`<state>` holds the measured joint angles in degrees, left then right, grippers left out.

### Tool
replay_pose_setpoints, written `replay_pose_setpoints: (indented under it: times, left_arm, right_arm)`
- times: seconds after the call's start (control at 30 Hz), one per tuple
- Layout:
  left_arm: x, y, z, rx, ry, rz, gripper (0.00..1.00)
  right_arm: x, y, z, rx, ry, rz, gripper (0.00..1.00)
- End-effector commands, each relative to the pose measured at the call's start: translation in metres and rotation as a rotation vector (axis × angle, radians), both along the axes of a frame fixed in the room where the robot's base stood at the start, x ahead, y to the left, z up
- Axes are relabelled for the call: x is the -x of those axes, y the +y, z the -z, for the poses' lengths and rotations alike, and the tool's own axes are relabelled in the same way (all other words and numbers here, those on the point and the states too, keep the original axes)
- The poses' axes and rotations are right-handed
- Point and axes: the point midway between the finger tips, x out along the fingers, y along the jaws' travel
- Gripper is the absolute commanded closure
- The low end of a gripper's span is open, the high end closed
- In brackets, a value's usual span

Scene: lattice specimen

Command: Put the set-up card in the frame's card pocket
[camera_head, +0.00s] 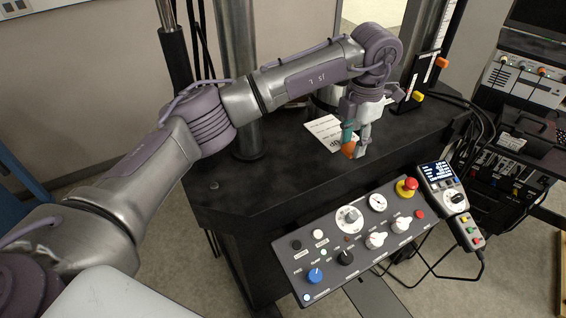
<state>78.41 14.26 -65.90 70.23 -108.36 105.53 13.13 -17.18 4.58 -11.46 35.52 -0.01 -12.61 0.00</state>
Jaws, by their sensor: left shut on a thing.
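The set-up card (325,130) is a white sheet with dark print, at the left side of my left gripper (356,148). My left gripper points down over the black base of the test frame (270,185), with a teal finger, a pale finger and an orange tip. It is shut on the card; the fingers hide the card's right edge. Whether the card touches the base is hard to tell. The frame's card pocket cannot be made out for certain. My right gripper is out of view.
A control panel (335,258) with knobs and a red stop button (406,187) stands in front of the base. A handheld pendant (450,205) is at its right. Upright columns (240,80) and cables stand around. The base's front left is clear.

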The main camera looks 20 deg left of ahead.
Motion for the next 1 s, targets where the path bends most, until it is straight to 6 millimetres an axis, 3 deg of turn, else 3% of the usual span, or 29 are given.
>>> replay_pose_setpoints:
  times: [0.5, 0.77, 1.0]
  left_arm:
    - [0.059, 0.085, 0.058, -0.002, 0.004, -0.002, 0.96]
    - [0.066, 0.093, 0.073, 0.0, 0.002, 0.0, 0.96]
    - [0.066, 0.093, 0.102, 0.0, 0.001, 0.001, 0.96]
  right_arm:
    - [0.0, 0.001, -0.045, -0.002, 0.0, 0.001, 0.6]
    - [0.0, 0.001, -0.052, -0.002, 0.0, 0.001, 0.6]
    - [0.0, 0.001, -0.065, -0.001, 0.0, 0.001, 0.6]
